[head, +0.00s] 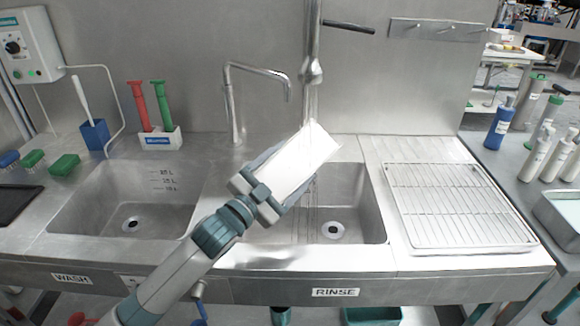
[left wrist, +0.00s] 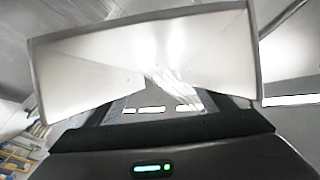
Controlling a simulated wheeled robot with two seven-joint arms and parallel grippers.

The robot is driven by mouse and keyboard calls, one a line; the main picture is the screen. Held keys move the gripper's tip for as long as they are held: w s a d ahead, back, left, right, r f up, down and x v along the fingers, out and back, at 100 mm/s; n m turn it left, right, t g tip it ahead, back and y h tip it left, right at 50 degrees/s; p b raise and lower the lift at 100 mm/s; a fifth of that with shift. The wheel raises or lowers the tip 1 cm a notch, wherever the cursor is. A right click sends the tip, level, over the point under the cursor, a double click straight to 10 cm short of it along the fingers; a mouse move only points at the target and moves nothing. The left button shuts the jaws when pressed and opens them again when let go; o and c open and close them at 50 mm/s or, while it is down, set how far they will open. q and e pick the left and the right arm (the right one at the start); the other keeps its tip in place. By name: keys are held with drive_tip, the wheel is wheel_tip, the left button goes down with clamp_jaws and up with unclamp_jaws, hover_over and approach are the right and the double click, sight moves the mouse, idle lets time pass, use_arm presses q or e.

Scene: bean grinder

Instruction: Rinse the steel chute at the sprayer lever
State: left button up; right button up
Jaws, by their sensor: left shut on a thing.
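The steel chute (head: 302,158) shows as a bright, pale, tilted piece above the rinse sink (head: 360,205). My left gripper (head: 272,182) is shut on it. In the left wrist view the chute (left wrist: 85,65) spreads across the gripper as a wide shiny trough, with a white streaky patch near its middle. The sprayer head (head: 312,72) hangs above the chute, with its dark lever (head: 348,27) sticking out to the right. Thin streams run down from the sprayer onto the chute and below it toward the drain. My right gripper is not in view.
A bent faucet (head: 232,100) stands left of the sprayer. The wash sink (head: 125,200) is empty on the left. A wire rack (head: 460,205) lies on the drainboard at right. Brushes in a holder (head: 160,138) stand at the back left.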

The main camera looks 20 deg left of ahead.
use_arm(q)
drive_tip(key=shift+r, duration=0.1)
drive_tip(key=shift+s+d+p, duration=0.15)
drive_tip(key=shift+d+p, duration=0.25)
drive_tip(key=shift+d, duration=0.2)
drive_tip(key=shift+s, duration=0.15)
idle(0.6)
drive_tip(key=shift+p+v, duration=0.5)
drive_tip(key=shift+v, duration=0.55)
drive_tip(key=shift+s+a+r+p, duration=0.15)
drive_tip(key=shift+s+p, duration=0.1)
drive_tip(key=shift+s, duration=0.7)
drive_tip(key=shift+s+a+f+p, duration=0.1)
drive_tip(key=shift+s+a+p, duration=0.1)
drive_tip(key=shift+s, duration=0.75)
drive_tip(key=shift+s+a+r+p, duration=0.1)
drive_tip(key=shift+s+p, duration=0.15)
drive_tip(key=shift+s, duration=0.7)
